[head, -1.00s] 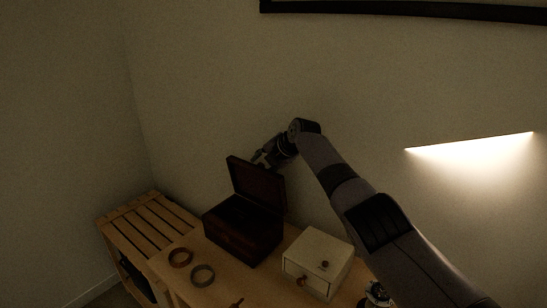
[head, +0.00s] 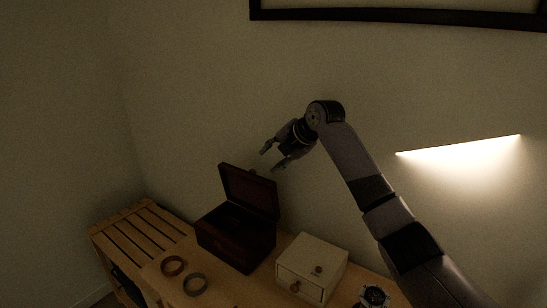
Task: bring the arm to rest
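My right gripper (head: 268,161) shows in the head view, with its arm coming in from the lower right. Its two fingers are spread apart with nothing between them. It hangs in the air above and behind the raised lid of a dark wooden box (head: 238,245), apart from it as far as I can see. The box stands open on the wooden table, its inside dark. My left gripper is not in view.
A watch (head: 375,296) lies at the right. A slatted wooden stand (head: 140,232) is at the left.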

